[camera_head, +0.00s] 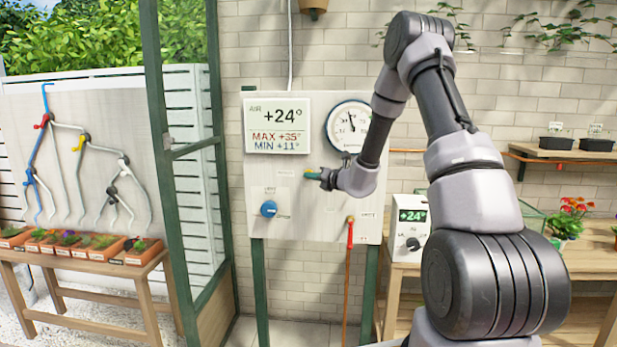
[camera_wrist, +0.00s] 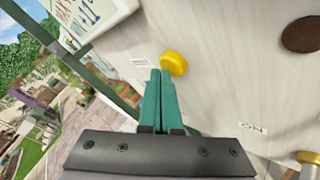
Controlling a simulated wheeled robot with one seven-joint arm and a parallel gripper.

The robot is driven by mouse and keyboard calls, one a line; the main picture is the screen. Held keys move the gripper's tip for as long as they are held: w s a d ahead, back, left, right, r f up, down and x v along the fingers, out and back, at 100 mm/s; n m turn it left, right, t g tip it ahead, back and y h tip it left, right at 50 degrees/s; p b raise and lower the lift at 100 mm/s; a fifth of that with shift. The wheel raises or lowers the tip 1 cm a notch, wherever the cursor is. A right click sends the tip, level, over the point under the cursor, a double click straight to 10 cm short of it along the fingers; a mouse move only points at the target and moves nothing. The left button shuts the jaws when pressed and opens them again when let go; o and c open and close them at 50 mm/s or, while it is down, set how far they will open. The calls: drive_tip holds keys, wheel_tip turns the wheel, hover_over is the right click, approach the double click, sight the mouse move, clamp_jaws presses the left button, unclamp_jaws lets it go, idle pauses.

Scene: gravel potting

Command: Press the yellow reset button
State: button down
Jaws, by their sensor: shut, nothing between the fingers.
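The yellow reset button (camera_wrist: 174,63) is a round yellow knob on the pale panel, seen in the wrist view just beyond my fingertips and slightly to their right. My gripper (camera_wrist: 160,74) has its two green fingers shut together, with nothing between them. The fingertips overlap the button's lower left edge in the picture; I cannot tell whether they touch it. In the head view my gripper (camera_head: 311,174) is at the middle of the panel (camera_head: 283,229), right of and above the blue knob; the button is hard to make out there.
A display (camera_head: 277,124) reading +24° and a round dial (camera_head: 348,126) sit above my gripper on the panel. A blue knob (camera_head: 269,208) is below left, and a red lever (camera_head: 350,230) is below right. A green post (camera_head: 172,150) stands to the left.

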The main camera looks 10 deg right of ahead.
drive_tip(key=shift+w+d, duration=0.15)
drive_tip(key=shift+w, duration=0.25)
idle(0.3)
drive_tip(key=shift+s, duration=0.1)
drive_tip(key=shift+s+a, duration=0.3)
drive_tip(key=shift+s, duration=0.55)
drive_tip(key=shift+s+a, duration=0.25)
drive_tip(key=shift+s, duration=0.55)
drive_tip(key=shift+s+a, duration=0.3)
drive_tip(key=shift+s, duration=0.5)
drive_tip(key=shift+s+a, duration=0.25)
drive_tip(key=shift+s, duration=0.55)
